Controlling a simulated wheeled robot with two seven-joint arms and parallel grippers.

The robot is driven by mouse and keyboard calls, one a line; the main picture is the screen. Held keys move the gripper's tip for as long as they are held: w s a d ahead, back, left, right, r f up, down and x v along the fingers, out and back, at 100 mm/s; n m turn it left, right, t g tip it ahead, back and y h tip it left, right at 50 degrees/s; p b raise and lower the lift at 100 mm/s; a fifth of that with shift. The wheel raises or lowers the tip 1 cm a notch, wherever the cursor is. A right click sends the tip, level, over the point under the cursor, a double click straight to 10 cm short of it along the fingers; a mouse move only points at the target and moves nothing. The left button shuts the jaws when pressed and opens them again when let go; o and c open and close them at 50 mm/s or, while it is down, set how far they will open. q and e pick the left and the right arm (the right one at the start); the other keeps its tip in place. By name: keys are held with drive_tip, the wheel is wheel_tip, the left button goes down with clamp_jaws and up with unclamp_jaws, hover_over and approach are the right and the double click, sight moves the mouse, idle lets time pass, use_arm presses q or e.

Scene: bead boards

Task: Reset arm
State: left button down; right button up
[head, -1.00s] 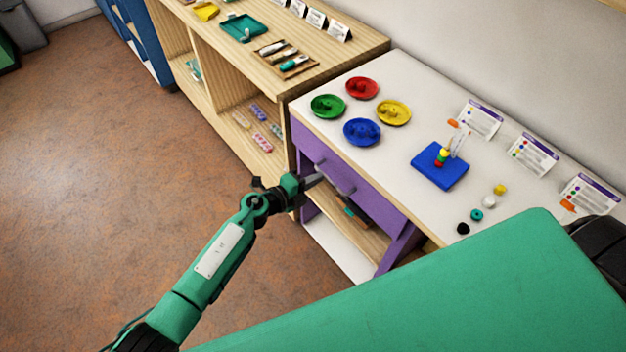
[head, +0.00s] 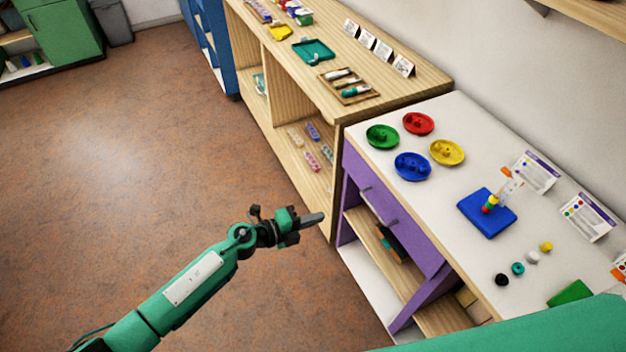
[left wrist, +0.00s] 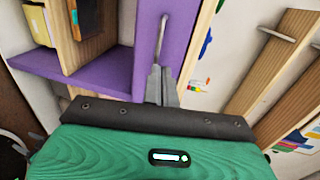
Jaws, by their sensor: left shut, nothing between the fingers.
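My left gripper (head: 312,219) is shut and empty, held over the floor to the left of the purple desk front (head: 397,215). It also shows in the left wrist view (left wrist: 157,72), with its fingers together in front of the purple panel and a drawer handle (left wrist: 160,38). In the head view the gripper is apart from the desk. My right gripper is not in view.
The white desk top (head: 440,200) holds green (head: 382,136), red (head: 418,123), yellow (head: 447,152) and blue (head: 412,166) dishes. A blue bead board (head: 487,222) bears stacked beads, with loose beads nearby. A wooden shelf (head: 440,88) adjoins; open floor (head: 150,180) lies left.

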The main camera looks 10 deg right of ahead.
use_arm(q)
drive_tip(key=w+a+f+n+t+y, duration=0.2)
drive_tip(key=a+f+n+t+y, duration=0.3)
drive_tip(key=a+f+n, duration=0.85)
drive_tip(key=s+a+f+n+y+p, duration=0.1)
drive_tip(key=s+a+f+n+y, duration=0.25)
drive_tip(key=f, duration=0.45)
drive_tip(key=s+a+f+n+y, duration=0.2)
drive_tip(key=s+a+f, duration=0.25)
drive_tip(key=f, duration=0.35)
drive_tip(key=s+a+f+n+g+y, duration=0.25)
drive_tip(key=s+a+f, duration=0.3)
drive_tip(key=s, duration=0.45)
drive_tip(key=s+a+f+n+g+y, duration=0.15)
drive_tip(key=s+a+f+n, duration=0.25)
drive_tip(key=s+f, duration=0.45)
drive_tip(key=s+a+f+n+g, duration=0.1)
drive_tip(key=s+n+g, duration=0.1)
drive_tip(key=s, duration=0.9)
drive_tip(key=s+a+f+n+g, duration=0.2)
drive_tip(key=s, duration=0.9)
drive_tip(key=shift+f+g+p, duration=0.25)
drive_tip(key=shift+g+p, duration=0.1)
drive_tip(key=shift+g, duration=0.05)
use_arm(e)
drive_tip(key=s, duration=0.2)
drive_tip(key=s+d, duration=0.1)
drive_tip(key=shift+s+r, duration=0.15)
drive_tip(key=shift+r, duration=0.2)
